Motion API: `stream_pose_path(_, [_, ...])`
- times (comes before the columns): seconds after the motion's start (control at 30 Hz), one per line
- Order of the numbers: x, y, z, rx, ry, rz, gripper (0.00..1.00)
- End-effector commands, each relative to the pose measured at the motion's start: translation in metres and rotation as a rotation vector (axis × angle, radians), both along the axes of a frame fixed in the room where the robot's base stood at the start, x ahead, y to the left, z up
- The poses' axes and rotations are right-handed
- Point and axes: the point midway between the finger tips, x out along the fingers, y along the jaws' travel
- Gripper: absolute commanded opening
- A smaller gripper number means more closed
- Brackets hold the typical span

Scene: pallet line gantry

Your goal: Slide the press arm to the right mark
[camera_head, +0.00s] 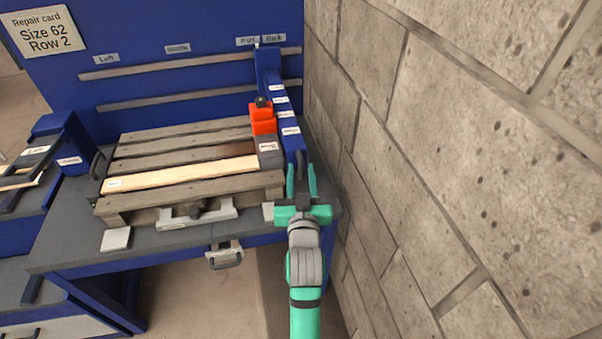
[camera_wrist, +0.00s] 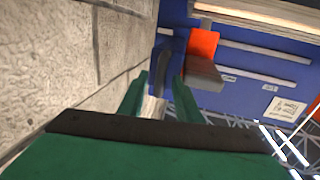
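The blue press arm (camera_head: 283,115) stands at the right end of the table and runs from the back panel toward me, with several white labels along it. Its far end is below the "Right" label (camera_head: 247,41). An orange and grey block (camera_head: 262,120) sits on its left side, over the pallet; it also shows in the wrist view (camera_wrist: 203,55). My gripper (camera_head: 301,172) is at the arm's near end, fingers apart. In the wrist view the blue arm's dark end (camera_wrist: 163,68) lies between or just beyond the fingertips (camera_wrist: 161,82). I cannot tell whether they touch it.
A wooden pallet (camera_head: 185,188) with one pale new board (camera_head: 180,174) fills the table. A stone wall (camera_head: 420,150) is close on my right. The "Left" label (camera_head: 105,58) and two grey rails (camera_head: 170,66) are on the back panel.

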Motion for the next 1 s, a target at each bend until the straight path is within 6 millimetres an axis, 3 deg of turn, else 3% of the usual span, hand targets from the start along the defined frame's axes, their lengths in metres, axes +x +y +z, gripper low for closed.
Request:
stream_pose_path(0.17, [-0.015, 0.001, -0.001, 0.001, 0.001, 0.001, 0.31])
stream_pose_path(0.6, [-0.088, 0.004, -0.001, 0.001, 0.001, 0.001, 0.31])
stream_pose_path(0.8, [-0.104, 0.005, 0.000, 0.000, 0.000, 0.001, 0.31])
stream_pose_path(1.0, [-0.107, 0.005, 0.000, 0.000, 0.000, 0.001, 0.31])
